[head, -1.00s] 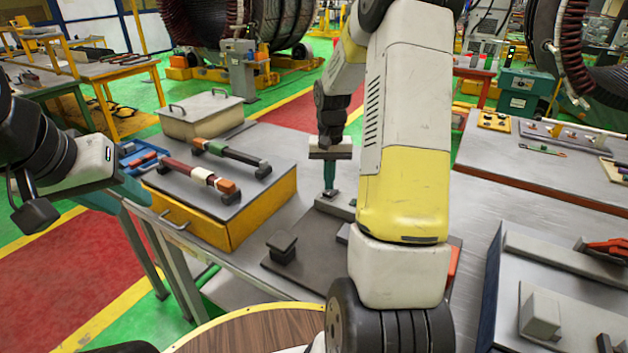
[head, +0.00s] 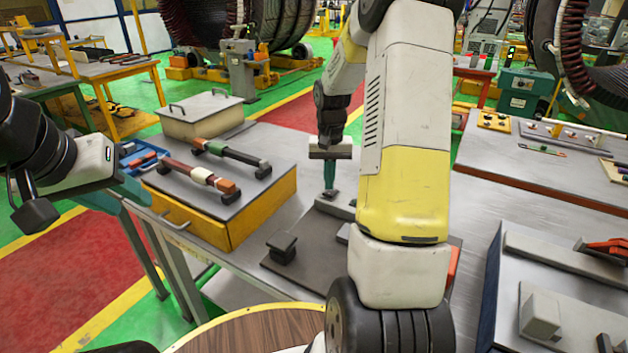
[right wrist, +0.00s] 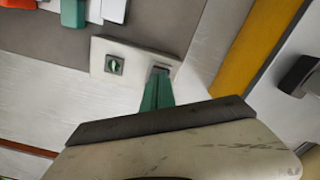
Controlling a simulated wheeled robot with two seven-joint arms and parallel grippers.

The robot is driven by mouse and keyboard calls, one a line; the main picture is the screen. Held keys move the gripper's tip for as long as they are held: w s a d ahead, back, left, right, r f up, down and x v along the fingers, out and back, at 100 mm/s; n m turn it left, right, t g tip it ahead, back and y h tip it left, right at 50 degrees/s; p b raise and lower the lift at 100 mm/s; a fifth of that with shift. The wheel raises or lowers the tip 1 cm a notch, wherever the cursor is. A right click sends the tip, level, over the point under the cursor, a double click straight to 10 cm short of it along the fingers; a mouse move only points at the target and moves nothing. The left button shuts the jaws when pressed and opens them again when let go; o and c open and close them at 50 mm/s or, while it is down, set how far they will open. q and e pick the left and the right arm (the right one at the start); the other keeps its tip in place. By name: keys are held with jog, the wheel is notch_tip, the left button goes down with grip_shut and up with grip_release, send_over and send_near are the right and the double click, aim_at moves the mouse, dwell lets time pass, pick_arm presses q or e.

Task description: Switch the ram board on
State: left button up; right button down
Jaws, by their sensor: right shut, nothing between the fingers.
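A dark plate (head: 310,250) with a small dark block (head: 282,247) lies in front of the board. A yellow drawer box (head: 230,215) with bars on top stands at the left. A blue-edged tray (head: 500,290) is at the right. My right forearm hides part of the bench.

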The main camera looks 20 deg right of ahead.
aim_at(329, 193)
jog(key=shift+f, duration=0.95)
dwell(0.9)
jog(key=shift+r, duration=3.5)
jog(key=s+a+r+n+t, duration=0.25)
jog(key=s+a+r, duration=0.55)
jog(key=r, duration=0.4)
jog(key=s+a+r+n+t+y, duration=0.1)
jog(key=s+a+t, duration=0.1)
jog(key=s, duration=0.5)
jog(key=s+a+r+t+y, duration=0.1)
jog(key=s+a+r, duration=0.1)
jog(key=s, duration=0.6)
jog(key=shift+a+n+t, duration=0.25)
jog(key=shift+n+t, duration=0.1)
